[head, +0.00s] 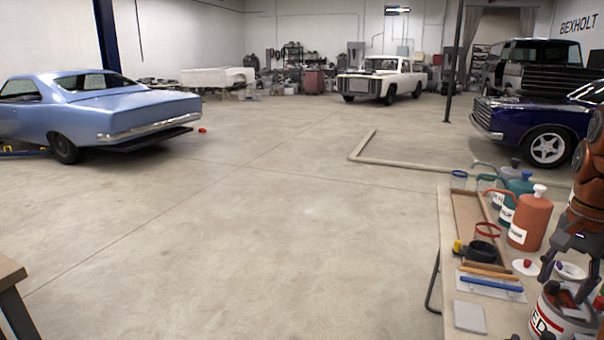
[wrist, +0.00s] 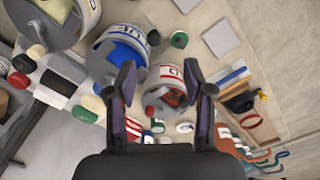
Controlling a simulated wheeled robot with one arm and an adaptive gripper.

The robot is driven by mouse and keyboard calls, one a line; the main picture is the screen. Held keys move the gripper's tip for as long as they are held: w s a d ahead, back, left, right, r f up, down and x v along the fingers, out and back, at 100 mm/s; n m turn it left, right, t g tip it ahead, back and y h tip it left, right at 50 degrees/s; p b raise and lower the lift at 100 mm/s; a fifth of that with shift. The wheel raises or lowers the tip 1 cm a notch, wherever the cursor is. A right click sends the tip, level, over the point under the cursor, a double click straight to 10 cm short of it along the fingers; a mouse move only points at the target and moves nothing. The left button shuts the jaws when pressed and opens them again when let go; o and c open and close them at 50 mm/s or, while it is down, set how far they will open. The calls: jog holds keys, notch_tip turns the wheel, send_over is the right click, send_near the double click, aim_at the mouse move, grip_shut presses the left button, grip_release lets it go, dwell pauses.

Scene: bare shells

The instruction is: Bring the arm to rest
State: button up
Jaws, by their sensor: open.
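My gripper (head: 566,276) hangs from my orange arm at the right edge of the head view, above the workbench (head: 432,310). In the wrist view my gripper (wrist: 160,85) points down with its two dark fingers wide apart and nothing held between them. A white can with a red label (wrist: 165,90) shows below and between the fingers. It is the red-labelled can (head: 553,318) at the bottom right of the head view. The fingers appear above it; whether they touch it I cannot tell.
Orange (head: 530,218) and green (head: 506,200) spouted cans stand behind the gripper on the bench. A blue-labelled can (wrist: 120,55) stands close to the left finger. A tray (head: 468,215) lies along the bench edge. Open floor (head: 250,230) stretches left, with parked cars beyond.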

jog(key=s+a+n+p, duration=0.2)
jog(key=a+n+p, duration=0.4)
jog(key=a, duration=1.3)
jog(key=s+a+f+n+g+p, duration=0.1)
jog(key=s+a+f+n, duration=0.2)
jog(key=s+a, duration=0.3)
jog(key=s+a+f+n+p, duration=0.2)
jog(key=s+a, duration=0.4)
jog(key=s, duration=0.3)
jog(key=f+n, duration=0.1)
jog(key=n, duration=0.1)
jog(key=shift+s+a+n+g, duration=0.2)
jog(key=shift+s+n+g, duration=0.1)
jog(key=shift+s+g, duration=0.1)
jog(key=shift+c, duration=0.3)
